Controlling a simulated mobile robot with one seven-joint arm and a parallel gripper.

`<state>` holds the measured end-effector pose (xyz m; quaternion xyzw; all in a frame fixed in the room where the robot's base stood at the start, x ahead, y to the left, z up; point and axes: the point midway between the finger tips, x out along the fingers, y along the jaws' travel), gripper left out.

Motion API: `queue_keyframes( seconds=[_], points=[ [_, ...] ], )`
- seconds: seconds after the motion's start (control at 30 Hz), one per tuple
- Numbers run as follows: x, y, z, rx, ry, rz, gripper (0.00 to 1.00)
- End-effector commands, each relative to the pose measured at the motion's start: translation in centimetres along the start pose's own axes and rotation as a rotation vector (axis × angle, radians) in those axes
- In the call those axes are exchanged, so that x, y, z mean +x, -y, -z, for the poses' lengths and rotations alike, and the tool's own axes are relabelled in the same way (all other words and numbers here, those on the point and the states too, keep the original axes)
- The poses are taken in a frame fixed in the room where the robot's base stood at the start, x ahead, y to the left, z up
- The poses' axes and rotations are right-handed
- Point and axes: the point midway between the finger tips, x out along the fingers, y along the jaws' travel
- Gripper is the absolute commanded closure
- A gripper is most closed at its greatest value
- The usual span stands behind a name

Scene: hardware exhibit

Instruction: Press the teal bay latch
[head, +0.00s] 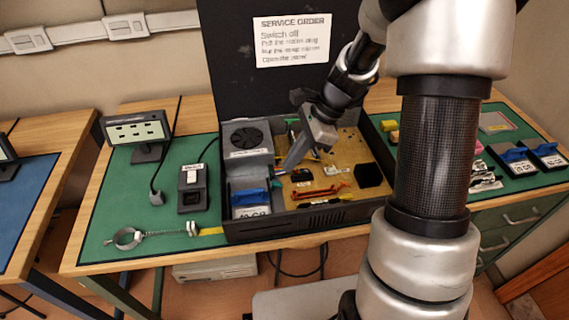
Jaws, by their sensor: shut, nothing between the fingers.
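The open black case (325,215) stands on the green mat with its lid raised. At its front left, a drive labelled 40 GB (252,211) with a blue handle (250,197) sits in a bay. A small blue-teal piece (276,184) shows at the bay's right side; I cannot tell for sure whether it is the teal latch. My gripper (286,168) is shut and empty. It reaches down and left into the case, its tips just above and right of that piece. Contact cannot be told.
A power supply with a fan (246,141) fills the case's back left. A golden board (345,150) lies to the right. A switch box (193,187), small monitor (139,130) and strap with a ring (150,234) lie left. More drives (518,160) lie right.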

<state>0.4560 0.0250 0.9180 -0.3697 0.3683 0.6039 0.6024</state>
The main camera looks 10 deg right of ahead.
Motion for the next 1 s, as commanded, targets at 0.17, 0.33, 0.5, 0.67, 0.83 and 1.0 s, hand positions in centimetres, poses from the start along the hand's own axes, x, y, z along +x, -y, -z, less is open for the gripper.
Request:
queue_keyframes(
  seconds=[0.17, 0.33, 0.5, 0.67, 0.83, 1.0],
  points=[
    [-4.3, 0.1, 0.1, -0.001, -0.002, 0.005, 1.0],
    [-7.0, 0.1, 0.1, 0.001, -0.001, 0.003, 1.0],
    [-8.1, 0.0, 0.1, 0.001, -0.001, 0.001, 1.0],
    [-8.3, 0.0, 0.2, 0.001, -0.001, 0.001, 1.0],
    [-8.3, 0.0, 0.2, 0.001, -0.001, 0.001, 1.0],
    [-8.2, 0.0, 0.2, 0.001, -0.001, 0.001, 1.0]
  ],
)
